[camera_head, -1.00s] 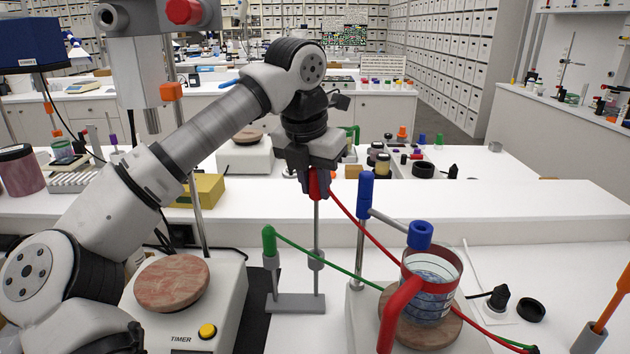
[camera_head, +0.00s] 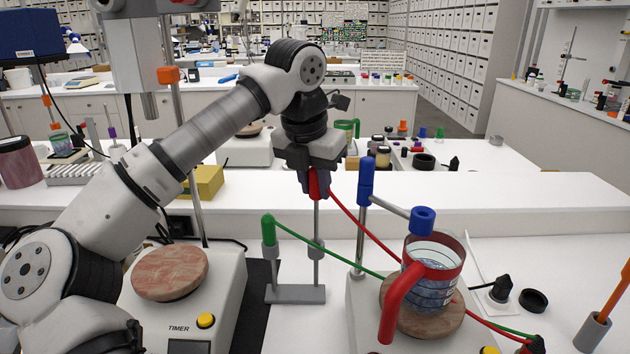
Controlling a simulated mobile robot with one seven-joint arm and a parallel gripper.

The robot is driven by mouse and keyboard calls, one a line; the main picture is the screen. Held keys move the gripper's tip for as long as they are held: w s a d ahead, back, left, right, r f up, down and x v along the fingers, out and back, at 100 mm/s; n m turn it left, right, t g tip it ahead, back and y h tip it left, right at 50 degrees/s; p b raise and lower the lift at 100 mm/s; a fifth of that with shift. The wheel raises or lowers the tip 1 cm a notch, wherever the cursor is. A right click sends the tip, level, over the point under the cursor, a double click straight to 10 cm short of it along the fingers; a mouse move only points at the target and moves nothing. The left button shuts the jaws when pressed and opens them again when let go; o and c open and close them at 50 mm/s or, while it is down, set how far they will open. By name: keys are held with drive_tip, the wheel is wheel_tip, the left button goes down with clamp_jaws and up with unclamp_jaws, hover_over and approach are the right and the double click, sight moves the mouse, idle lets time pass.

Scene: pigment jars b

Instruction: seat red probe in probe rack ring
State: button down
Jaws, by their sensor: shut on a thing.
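My gripper (camera_head: 316,192) is shut on the red probe (camera_head: 317,184) by its red handle, with the fingers partly covering it. The probe's metal shaft points straight down, upright. The probe rack (camera_head: 295,294) is a grey base with two posts on the bench below. The green probe (camera_head: 268,231) stands upright at the rack's left post. A red cable runs right from the red handle.
A glass mug with red handle (camera_head: 391,308) stands on a brown plate at the right, beneath a blue clamp (camera_head: 423,220) on a stand. A timer hotplate (camera_head: 190,328) is left of the rack. Red and green cables cross right of the rack.

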wheel_tip(320, 180, down, 10)
drive_tip(key=b, duration=0.7)
idle(2.9)
drive_tip(key=c, duration=1.1)
unclamp_jaws()
drive_tip(key=b+v, duration=0.1)
drive_tip(key=v, duration=1.3)
drive_tip(key=shift+f, duration=0.1)
